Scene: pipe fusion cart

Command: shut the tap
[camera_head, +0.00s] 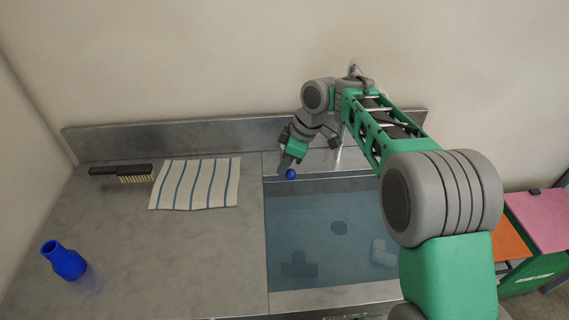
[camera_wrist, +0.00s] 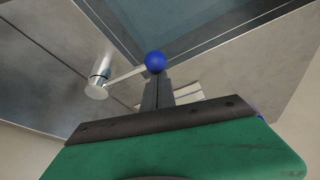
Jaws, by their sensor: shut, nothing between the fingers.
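The tap's lever ends in a blue ball knob (camera_head: 291,174), which shows just above the back left corner of the basin in the head view. In the wrist view the ball (camera_wrist: 155,62) sits on a thin metal lever (camera_wrist: 125,75) that runs left to a short silver cylinder (camera_wrist: 97,88). My gripper (camera_head: 285,163) is shut and empty. Its fingertips (camera_wrist: 157,82) appear right beside the ball in the wrist view; I cannot tell whether they touch it. My arm hides most of the tap in the head view.
The basin (camera_head: 285,215) holds water, with a dark tee fitting (camera_head: 299,265) and a pale elbow (camera_head: 383,252) in it. On the counter left lie a striped cloth (camera_head: 196,183), a brush (camera_head: 122,172) and a blue bottle-like piece (camera_head: 64,260). A backsplash (camera_head: 170,135) stands behind.

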